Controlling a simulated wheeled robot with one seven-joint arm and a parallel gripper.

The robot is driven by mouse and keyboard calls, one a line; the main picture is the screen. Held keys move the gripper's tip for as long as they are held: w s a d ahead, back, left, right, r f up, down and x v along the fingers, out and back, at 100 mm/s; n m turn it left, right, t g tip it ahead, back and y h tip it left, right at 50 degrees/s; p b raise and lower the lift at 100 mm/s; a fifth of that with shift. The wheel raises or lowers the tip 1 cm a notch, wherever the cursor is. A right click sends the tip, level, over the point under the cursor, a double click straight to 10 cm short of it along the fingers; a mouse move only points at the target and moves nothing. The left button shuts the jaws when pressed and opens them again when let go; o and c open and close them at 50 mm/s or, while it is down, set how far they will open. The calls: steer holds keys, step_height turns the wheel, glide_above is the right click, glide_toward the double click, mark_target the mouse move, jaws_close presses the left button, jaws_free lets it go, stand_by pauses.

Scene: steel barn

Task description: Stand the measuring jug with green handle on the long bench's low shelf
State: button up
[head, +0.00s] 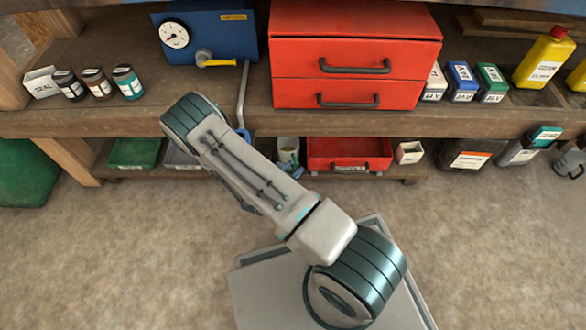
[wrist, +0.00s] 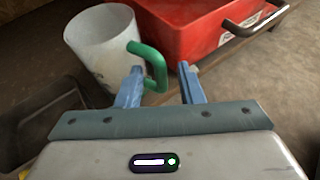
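The white measuring jug (wrist: 100,45) with its green handle (wrist: 157,66) is at the upper left of the wrist view. In the head view the jug (head: 288,144) is partly visible at the low shelf (head: 225,173), left of a red bin; it looks upright there. My gripper (wrist: 161,70) has its two blue fingers apart. The handle's outer part lies between the fingertips in the picture, nearer the left finger, with a clear gap to the right finger. I cannot tell whether the left finger touches it. The jug's base is hidden.
The red bin (head: 350,152) stands close right of the jug; its dark pull shows in the wrist view. Left are a grey tray (head: 180,158) and a green tray (head: 134,153). A small white box (head: 410,152) is right. The bench top (head: 210,118) overhangs the shelf.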

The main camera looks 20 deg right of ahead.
steer(key=shift+r, duration=0.1)
steer(key=p+v, duration=0.4)
steer(key=v, duration=0.8)
steer(key=shift+r, duration=0.1)
